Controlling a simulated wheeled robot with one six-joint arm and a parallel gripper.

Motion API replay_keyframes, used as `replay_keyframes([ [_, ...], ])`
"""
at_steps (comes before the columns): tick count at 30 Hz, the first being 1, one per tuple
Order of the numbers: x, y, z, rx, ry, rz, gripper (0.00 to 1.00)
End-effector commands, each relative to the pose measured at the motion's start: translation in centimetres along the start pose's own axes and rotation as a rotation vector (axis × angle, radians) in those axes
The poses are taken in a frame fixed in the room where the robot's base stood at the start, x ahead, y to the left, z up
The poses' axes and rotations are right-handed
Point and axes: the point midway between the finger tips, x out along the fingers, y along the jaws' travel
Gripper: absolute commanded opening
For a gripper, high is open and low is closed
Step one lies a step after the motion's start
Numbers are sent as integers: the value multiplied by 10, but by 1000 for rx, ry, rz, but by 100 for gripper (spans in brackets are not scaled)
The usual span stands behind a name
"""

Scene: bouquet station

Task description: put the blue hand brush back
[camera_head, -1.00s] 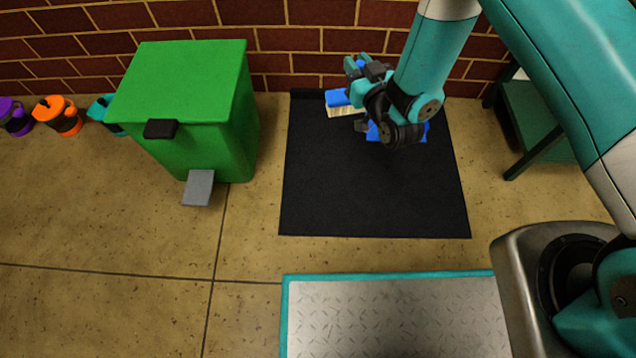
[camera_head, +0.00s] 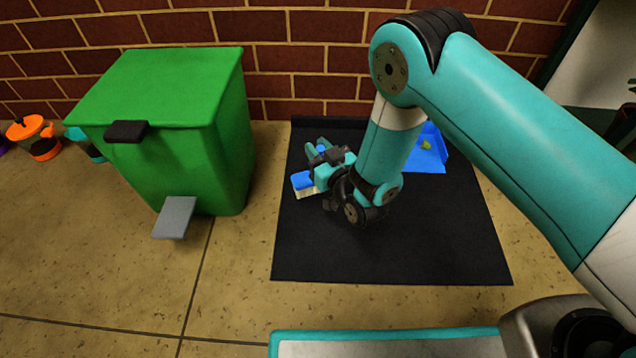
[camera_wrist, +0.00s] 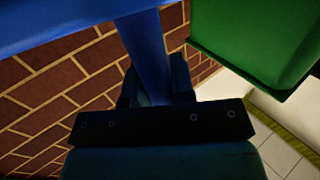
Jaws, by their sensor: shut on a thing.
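The blue hand brush (camera_head: 303,181) with pale bristles is at the left side of the black mat (camera_head: 390,252), low over it or touching it; I cannot tell which. My gripper (camera_head: 322,160) is shut on the brush, and my wrist hides part of it. In the wrist view the brush's blue handle (camera_wrist: 147,55) runs up from between the jaws (camera_wrist: 155,88). A blue dustpan (camera_head: 430,152) with a small green bit on it lies at the mat's back right, partly hidden by my arm.
A green pedal bin (camera_head: 165,120) with a grey pedal (camera_head: 175,217) stands left of the mat. Orange (camera_head: 38,138) and teal (camera_head: 88,145) containers stand beyond it at the left. A brick wall (camera_head: 300,55) closes the back. The mat's front is clear.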

Motion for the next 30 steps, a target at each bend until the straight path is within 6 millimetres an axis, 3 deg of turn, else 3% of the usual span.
replay_keyframes([
  [1, 0, 0, 17, 0, 1, 0, 0],
  [8, 0, 0, 33, 0, 3, 0, 0],
  [16, 0, 0, 73, 0, 2, 0, 0],
  [28, 0, 0, 74, 0, 2, 0, 0],
  [29, 0, 0, 74, 0, 1, 0, 27],
  [30, 0, 0, 74, 0, 1, 0, 37],
])
